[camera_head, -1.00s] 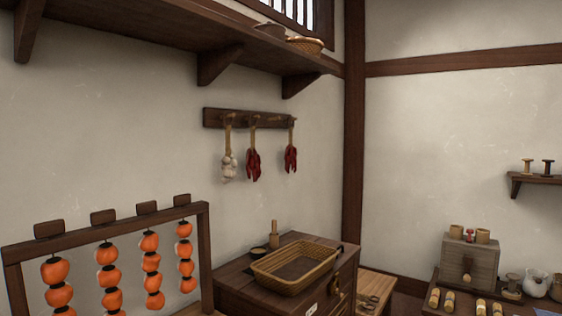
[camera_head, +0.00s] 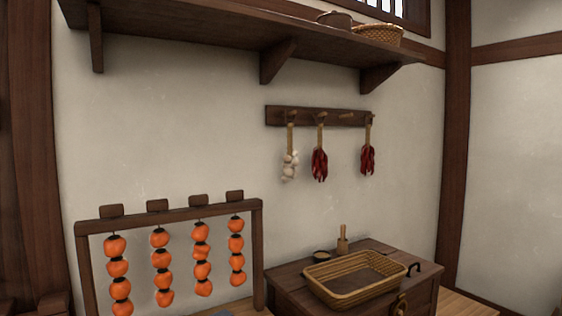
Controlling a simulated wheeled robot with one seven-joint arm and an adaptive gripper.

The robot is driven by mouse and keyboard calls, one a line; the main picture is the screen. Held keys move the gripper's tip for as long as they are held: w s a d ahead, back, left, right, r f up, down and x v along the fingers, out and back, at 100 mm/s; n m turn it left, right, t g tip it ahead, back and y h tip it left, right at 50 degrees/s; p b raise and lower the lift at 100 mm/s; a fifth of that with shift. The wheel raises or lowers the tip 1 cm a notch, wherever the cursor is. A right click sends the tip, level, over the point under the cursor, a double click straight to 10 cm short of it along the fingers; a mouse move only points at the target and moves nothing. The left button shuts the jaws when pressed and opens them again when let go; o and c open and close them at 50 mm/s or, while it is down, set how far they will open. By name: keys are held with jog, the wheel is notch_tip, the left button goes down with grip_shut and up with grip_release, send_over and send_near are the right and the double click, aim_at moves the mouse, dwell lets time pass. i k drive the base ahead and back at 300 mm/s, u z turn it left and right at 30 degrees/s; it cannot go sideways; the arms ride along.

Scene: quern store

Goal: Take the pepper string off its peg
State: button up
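A dark wooden peg rail (camera_head: 334,117) is fixed to the wall. Two strings of red peppers hang from it by straw-coloured loops: one near the middle (camera_head: 320,164) and one at the right end (camera_head: 368,159). A string of white garlic (camera_head: 289,166) hangs at the left end. A bare peg (camera_head: 346,116) shows between the two pepper strings. My gripper is not in this view.
A wooden chest (camera_head: 290,291) stands below the rail, with a woven basket (camera_head: 354,297), a small bowl and a wooden pestle on top. A rack (camera_head: 170,216) of orange fruit strings stands at left. A bracketed shelf (camera_head: 230,38) overhangs the rail.

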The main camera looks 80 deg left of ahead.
aim_at(320, 162)
jog(key=u, duration=1.8)
